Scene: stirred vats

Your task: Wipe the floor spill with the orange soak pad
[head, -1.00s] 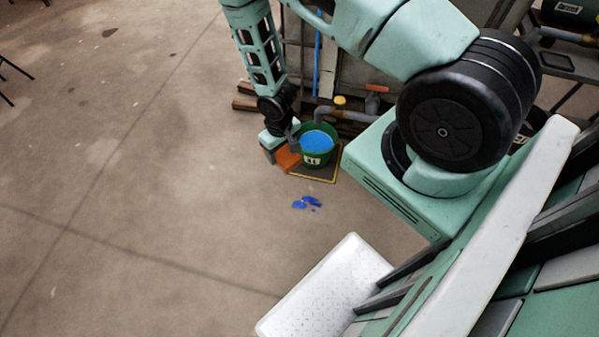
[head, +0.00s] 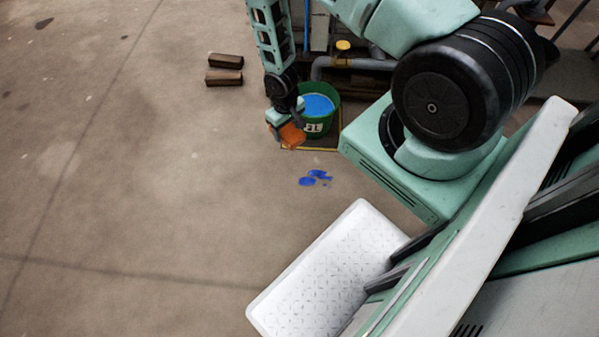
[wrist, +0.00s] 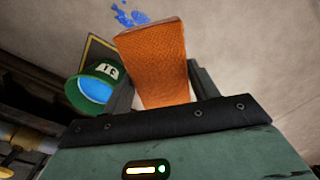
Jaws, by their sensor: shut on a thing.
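The orange soak pad (head: 292,135) is held by my gripper (head: 285,121), off to the left of the blue spill in the head view. It fills the middle of the wrist view (wrist: 154,62), with my gripper's fingers (wrist: 155,92) shut on it from both sides. The blue floor spill (head: 315,178) is a few small patches on bare concrete, a little below and right of the pad in the head view. It also shows past the pad's far end in the wrist view (wrist: 128,16). The pad appears above the floor, apart from the spill.
A green bucket (head: 318,127) of blue liquid stands on a yellow-edged mat (head: 325,149), close beside my gripper. Pipes with a yellow cap (head: 343,45) run behind it. Two wooden blocks (head: 224,77) lie at the upper left.

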